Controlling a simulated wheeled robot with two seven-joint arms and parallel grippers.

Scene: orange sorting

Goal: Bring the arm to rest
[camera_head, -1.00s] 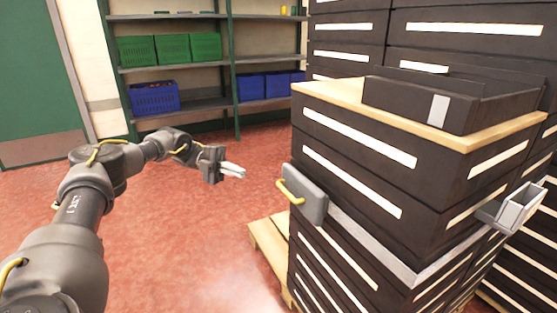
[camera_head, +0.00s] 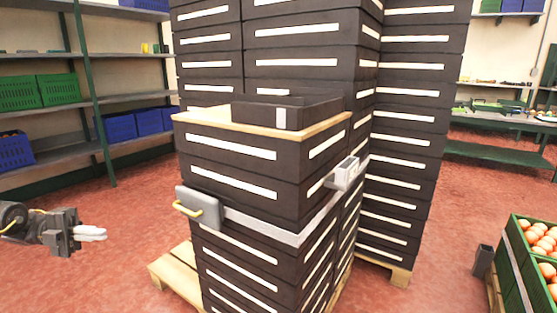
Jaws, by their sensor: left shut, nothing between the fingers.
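My left gripper (camera_head: 88,234) is at the lower left of the head view, with its pale fingers together and nothing between them. It points right and hangs over the red floor, apart from the stack of dark drawers. Only the end part of my left arm (camera_head: 18,222) shows at the left edge. My right arm and right gripper are not in view.
A strapped stack of dark drawers (camera_head: 232,180) stands on a pallet (camera_head: 172,272) in the centre, with taller stacks behind. Shelves (camera_head: 62,60) with green and blue crates are at the left. Green crates of oranges (camera_head: 518,250) stand at the right. Red floor lies between.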

